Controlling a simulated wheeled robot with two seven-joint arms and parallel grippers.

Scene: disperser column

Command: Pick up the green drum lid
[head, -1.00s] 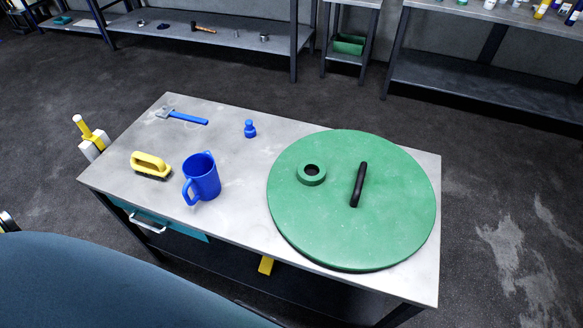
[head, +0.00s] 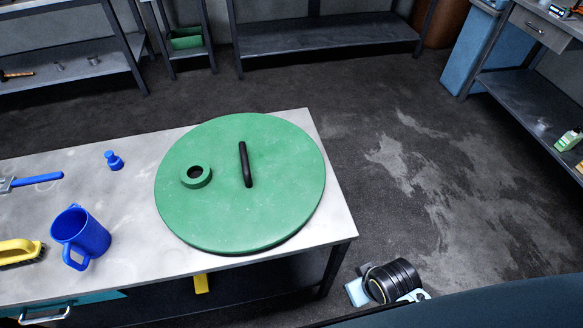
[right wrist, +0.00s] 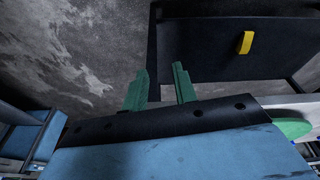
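The green drum lid (head: 225,220) is a large round disc lying flat on the grey workbench (head: 130,170), near its right end. It has a black bar handle (head: 245,165) near its middle and a raised green ring (head: 206,180) around a dark hole. Part of a green disc, apparently the lid, shows at the right edge of the right wrist view (right wrist: 294,128). My right gripper (right wrist: 160,85) has two green fingers standing apart with nothing between them; it is away from the lid. My left gripper is in neither view.
A blue jug (head: 85,235), a small blue bottle (head: 114,161), a blue-handled tool (head: 35,180) and a yellow brush (head: 18,250) are left of the lid. A black cylinder (head: 395,280) lies on the floor at right. Floor right of the workbench is mostly clear.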

